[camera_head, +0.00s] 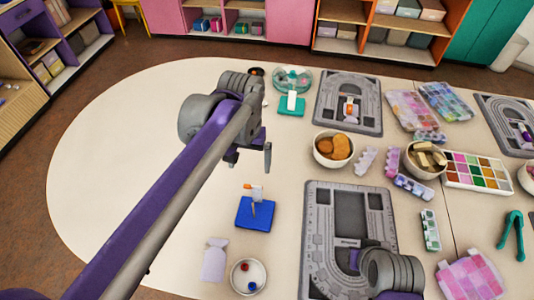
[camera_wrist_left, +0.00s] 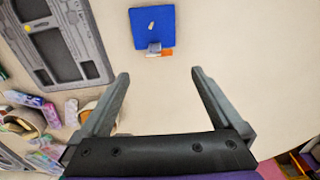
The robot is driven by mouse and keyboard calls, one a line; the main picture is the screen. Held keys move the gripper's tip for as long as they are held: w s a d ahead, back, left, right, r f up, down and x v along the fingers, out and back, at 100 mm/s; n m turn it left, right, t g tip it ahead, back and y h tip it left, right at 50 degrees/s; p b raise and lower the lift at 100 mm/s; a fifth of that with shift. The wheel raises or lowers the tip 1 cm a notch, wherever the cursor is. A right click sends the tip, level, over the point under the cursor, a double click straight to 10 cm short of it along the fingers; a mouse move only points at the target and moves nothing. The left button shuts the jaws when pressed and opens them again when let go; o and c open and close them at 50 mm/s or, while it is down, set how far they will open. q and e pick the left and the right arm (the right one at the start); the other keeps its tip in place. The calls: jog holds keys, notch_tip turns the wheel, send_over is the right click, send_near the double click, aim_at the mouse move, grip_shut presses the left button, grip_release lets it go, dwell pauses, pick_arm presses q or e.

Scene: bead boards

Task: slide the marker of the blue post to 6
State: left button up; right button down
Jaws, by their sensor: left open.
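The blue post has a square blue base (camera_head: 255,213) on the table, with a thin grey upright. An orange and white marker (camera_head: 252,187) sits near its top in the head view. In the left wrist view the blue base (camera_wrist_left: 153,27) is beyond the fingertips, with the orange part of the marker (camera_wrist_left: 166,53) at its near edge. Scale numbers are too small to read. My left gripper (camera_head: 250,157) is open and empty, above and apart from the post; its spread fingers (camera_wrist_left: 160,75) also show in the left wrist view. My right gripper's fingers are not visible.
A teal post (camera_head: 291,107) stands behind. Grey bead boards (camera_head: 316,210) (camera_head: 349,122) lie to the right, with a bowl of orange-brown pieces (camera_head: 323,160) between. A lilac tag (camera_head: 215,260) and a white bowl (camera_head: 235,283) lie in front. The left table area is clear.

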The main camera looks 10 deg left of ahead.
aim_at(253, 188)
pick_arm(q)
notch_tip(253, 188, down, 11)
jog(key=shift+w+d+r+b, duration=0.15)
jog(key=shift+r+b, duration=0.05)
jog(key=shift+b, duration=0.4)
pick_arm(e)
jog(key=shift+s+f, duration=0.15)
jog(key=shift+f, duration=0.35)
